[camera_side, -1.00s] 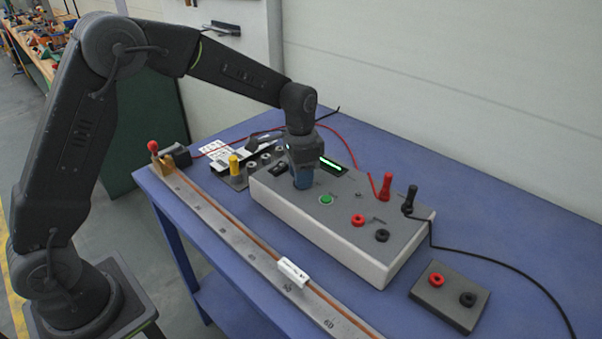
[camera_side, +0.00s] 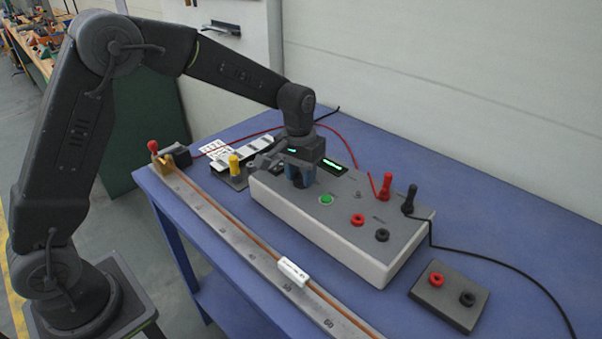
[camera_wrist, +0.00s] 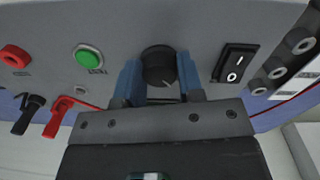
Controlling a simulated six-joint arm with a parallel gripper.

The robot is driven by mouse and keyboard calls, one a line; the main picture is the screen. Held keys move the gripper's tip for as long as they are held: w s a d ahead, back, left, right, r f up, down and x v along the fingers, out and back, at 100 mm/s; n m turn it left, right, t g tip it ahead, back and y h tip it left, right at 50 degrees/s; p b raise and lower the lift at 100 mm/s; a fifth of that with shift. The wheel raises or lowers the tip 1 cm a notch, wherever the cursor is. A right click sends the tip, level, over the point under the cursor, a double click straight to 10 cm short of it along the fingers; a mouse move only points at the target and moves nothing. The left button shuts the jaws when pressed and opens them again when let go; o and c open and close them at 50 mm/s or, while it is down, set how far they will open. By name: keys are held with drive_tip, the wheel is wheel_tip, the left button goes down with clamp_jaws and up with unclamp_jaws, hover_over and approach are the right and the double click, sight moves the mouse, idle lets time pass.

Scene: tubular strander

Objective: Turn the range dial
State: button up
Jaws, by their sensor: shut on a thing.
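The range dial (camera_wrist: 158,66) is a round black knob with a pale pointer mark on the grey top of the instrument box (camera_side: 330,237). My gripper (camera_wrist: 158,82) has its blue fingers on either side of the dial, shut on it. In the side view my gripper (camera_side: 302,178) is down on the box top and hides the dial. The lit green display (camera_side: 331,165) is just behind it.
A green button (camera_side: 326,199) and a rocker switch (camera_wrist: 235,63) flank the dial. Red (camera_side: 386,186) and black (camera_side: 409,199) plugs with cables stand at the box's right end. A long scaled rail (camera_side: 235,247) runs in front. A small socket block (camera_side: 450,297) lies at right.

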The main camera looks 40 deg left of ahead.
sight(299, 174)
idle(0.4)
drive_tip(key=o, duration=0.9)
drive_tip(key=shift+a+r, duration=0.15)
drive_tip(key=shift+r, duration=3.35)
drive_tip(key=shift+a+r, duration=0.15)
drive_tip(key=shift+r, duration=3.3)
